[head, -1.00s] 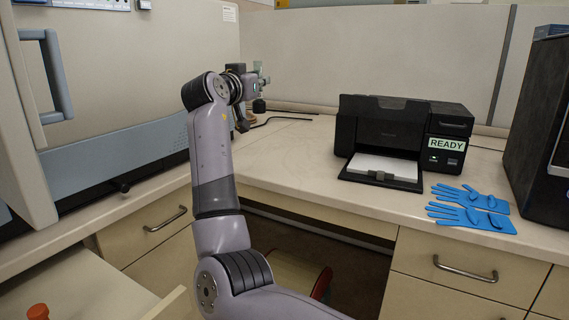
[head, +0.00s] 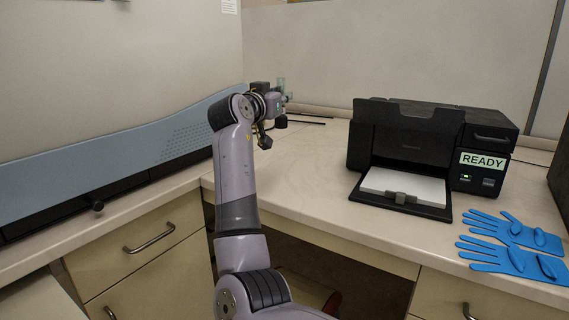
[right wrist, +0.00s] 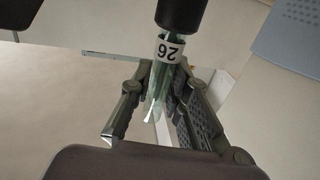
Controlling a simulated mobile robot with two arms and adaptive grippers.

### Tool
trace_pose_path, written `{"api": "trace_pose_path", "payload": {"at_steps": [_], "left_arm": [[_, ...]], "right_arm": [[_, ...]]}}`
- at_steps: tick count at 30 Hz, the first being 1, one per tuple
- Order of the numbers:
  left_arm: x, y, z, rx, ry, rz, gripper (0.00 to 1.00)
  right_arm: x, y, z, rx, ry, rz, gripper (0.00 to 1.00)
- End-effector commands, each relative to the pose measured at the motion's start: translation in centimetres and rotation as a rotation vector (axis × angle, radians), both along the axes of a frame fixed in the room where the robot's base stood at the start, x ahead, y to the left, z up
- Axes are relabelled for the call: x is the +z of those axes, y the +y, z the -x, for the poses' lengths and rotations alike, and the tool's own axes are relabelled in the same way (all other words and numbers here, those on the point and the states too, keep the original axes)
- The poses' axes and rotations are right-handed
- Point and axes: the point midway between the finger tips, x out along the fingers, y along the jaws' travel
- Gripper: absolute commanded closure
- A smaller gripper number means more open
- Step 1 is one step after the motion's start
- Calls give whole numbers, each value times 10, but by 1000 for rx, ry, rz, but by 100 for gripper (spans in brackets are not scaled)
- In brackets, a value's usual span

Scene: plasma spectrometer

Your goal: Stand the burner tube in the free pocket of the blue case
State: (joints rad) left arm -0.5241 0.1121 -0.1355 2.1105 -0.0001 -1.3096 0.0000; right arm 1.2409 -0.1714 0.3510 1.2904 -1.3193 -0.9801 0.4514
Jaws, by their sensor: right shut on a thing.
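My right gripper (right wrist: 158,82) is shut on the burner tube (right wrist: 160,85) in the right wrist view. The tube is clear, greenish glass with a white number label and a black part (right wrist: 180,12) at one end. In the head view my right gripper (head: 273,104) is at the far end of the raised arm, above the back of the bench. The clear tube (head: 281,88) shows there as a small pale upright shape. The blue case and its free pocket are not in view. My left gripper is not in view.
A black printer (head: 410,140) with a READY label stands on the cream bench (head: 320,185), right of my arm. Blue gloves (head: 510,245) lie at the bench's right front. A large grey instrument (head: 150,140) fills the left. Drawers (head: 150,250) are below.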

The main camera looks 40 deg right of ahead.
Motion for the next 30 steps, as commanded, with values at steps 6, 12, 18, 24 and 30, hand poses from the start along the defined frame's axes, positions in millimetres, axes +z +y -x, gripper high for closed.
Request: {"api": "trace_pose_path", "payload": {"at_steps": [6, 12, 18, 24, 30], "left_arm": [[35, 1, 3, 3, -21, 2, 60], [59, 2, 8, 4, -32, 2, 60], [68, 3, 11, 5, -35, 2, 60], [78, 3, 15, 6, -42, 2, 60], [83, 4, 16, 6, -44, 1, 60]], "right_arm": [[-65, -1, 0, 0, 4, -1, 100], [-103, 0, 0, 1, 1, 0, 100], [-115, -1, 0, 0, 0, 0, 100], [-145, -1, 0, 0, 4, -1, 100], [-154, -1, 0, 0, -1, 1, 100]]}}
